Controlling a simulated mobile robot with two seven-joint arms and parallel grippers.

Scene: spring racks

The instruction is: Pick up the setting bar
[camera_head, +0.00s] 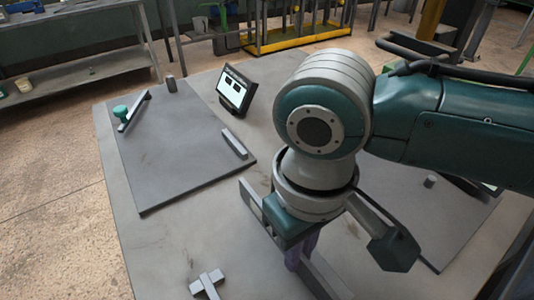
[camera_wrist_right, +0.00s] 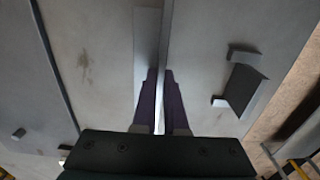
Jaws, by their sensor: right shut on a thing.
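My right gripper (camera_head: 299,255) is low over the middle of the grey table, with its purple fingers partly hidden by my wrist. In the right wrist view the two purple fingers (camera_wrist_right: 160,100) are closed on either side of a long thin grey bar, which looks like the setting bar (camera_wrist_right: 164,45). In the head view a length of this grey bar (camera_head: 325,277) shows beside the fingers. Whether the bar still touches the table cannot be told. My left gripper is not in view.
A dark plate (camera_head: 175,150) on the left carries a bar with a green knob (camera_head: 121,111) and small blocks. A tablet (camera_head: 236,90) stands behind. A grey cross-shaped piece (camera_head: 207,284) lies at the front. Another plate (camera_head: 455,225) is at right.

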